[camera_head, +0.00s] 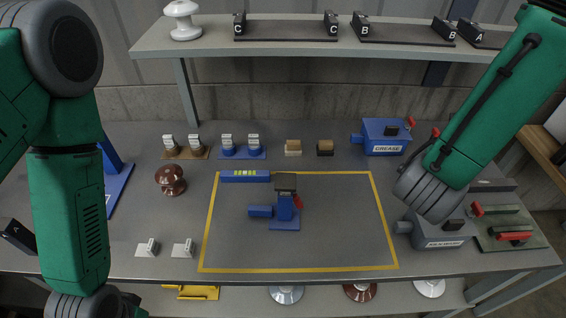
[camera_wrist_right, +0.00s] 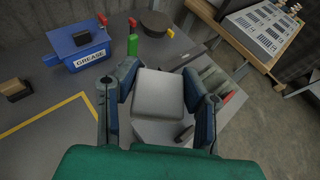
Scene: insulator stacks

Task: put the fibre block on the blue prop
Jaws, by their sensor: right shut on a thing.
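The blue prop (camera_head: 285,214) stands inside the yellow outline on the table, with a dark block-like top (camera_head: 285,183) and a red handle. My right gripper (camera_wrist_right: 160,92) is shut on a light grey block (camera_wrist_right: 158,91) between its two fingers, seen in the right wrist view. I take this to be the fibre block, though no label shows. It is above or beside a grey box, far right of the prop; the gap below it cannot be told. In the head view my right wrist hides gripper and block. My left arm hangs at the left, its gripper out of view.
A blue GREASE box (camera_head: 385,136) stands at the back right. A labelled grey box (camera_head: 441,233) is below my right wrist. A blue level (camera_head: 245,176) lies at the outline's back edge. A shelf (camera_head: 330,42) spans the back.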

